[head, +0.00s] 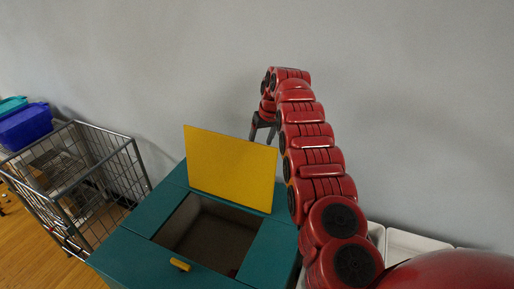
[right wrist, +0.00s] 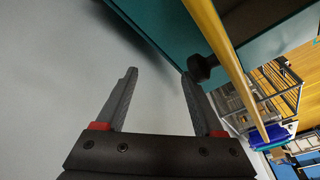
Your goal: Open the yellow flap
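The yellow flap (head: 231,168) stands raised, close to upright, at the back of the opening in the top of a teal box (head: 139,254). My right gripper (head: 262,134) is at the flap's upper right edge, on its far side. In the right wrist view the fingers of my right gripper (right wrist: 158,76) are apart with nothing between them. The flap (right wrist: 225,60) shows there edge-on, just beyond the right-hand finger; whether they touch I cannot tell. My left gripper is not in view.
A small yellow handle (head: 180,264) is on the box top in front of the opening. A wire cart (head: 95,165) stands to the left, with a blue bin (head: 25,127) beyond it. White bins (head: 412,246) are at the right. A grey wall is behind.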

